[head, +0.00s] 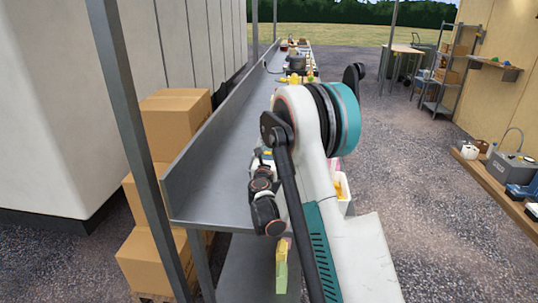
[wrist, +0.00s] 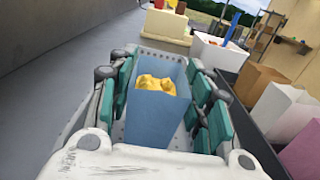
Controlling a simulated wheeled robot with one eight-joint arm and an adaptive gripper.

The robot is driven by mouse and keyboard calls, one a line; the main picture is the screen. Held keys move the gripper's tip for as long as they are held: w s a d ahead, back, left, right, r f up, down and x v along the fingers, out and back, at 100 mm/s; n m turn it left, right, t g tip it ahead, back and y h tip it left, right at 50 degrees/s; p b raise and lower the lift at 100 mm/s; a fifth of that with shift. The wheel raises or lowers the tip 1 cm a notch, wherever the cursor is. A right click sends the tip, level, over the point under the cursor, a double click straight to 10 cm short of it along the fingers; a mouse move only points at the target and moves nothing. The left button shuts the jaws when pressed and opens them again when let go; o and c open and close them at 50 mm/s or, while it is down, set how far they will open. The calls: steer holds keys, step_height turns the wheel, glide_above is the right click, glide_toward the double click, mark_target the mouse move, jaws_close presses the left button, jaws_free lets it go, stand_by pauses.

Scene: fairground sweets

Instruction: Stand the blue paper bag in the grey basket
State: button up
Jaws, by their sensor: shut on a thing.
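The blue paper bag (wrist: 155,118) stands upright in the wrist view, with yellow pieces (wrist: 155,84) showing in its open top. My gripper (wrist: 160,72) has its teal-padded fingers on the left and right sides of the bag and is shut on it. A pale grey surface with small holes (wrist: 118,132) shows around and below the bag. It may be the grey basket, but I cannot tell whether the bag is inside it or above it. In the head view my arm hides the bag.
A metal counter (head: 215,185) runs away from me, with a raised back edge at left. Brown (wrist: 256,82), white (wrist: 283,108) and pink (wrist: 302,152) bags line the right. A white bin (wrist: 217,52) and a cream block (wrist: 166,26) stand beyond. Cardboard boxes (head: 155,255) stand left.

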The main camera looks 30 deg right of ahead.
steer(key=o, duration=0.8)
steer(key=shift+f, duration=0.1)
steer(key=shift+o, duration=0.2)
steer(key=shift+r, duration=0.2)
steer(key=p+v, duration=0.2)
steer(key=v, duration=1)
steer(key=s+a+r+m+g+y, duration=0.3)
steer(key=s+r+m+g, duration=0.2)
steer(key=s+r+m, duration=0.85)
steer(key=s+a+f+m+g+y, duration=0.1)
steer(key=s+a+f+m+y, duration=0.1)
steer(key=s+a+m, duration=0.4)
steer(key=s+a+f+m+g+y, duration=0.2)
steer(key=s+a+m+y, duration=0.3)
steer(key=s, duration=0.9)
steer(key=a+f+m, duration=0.1)
steer(key=a+m, duration=0.1)
steer(key=m, duration=0.2)
steer(key=shift+s+a+f+m, duration=0.2)
steer(key=shift+a+m, duration=0.05)
steer(key=shift+m, duration=0.1)
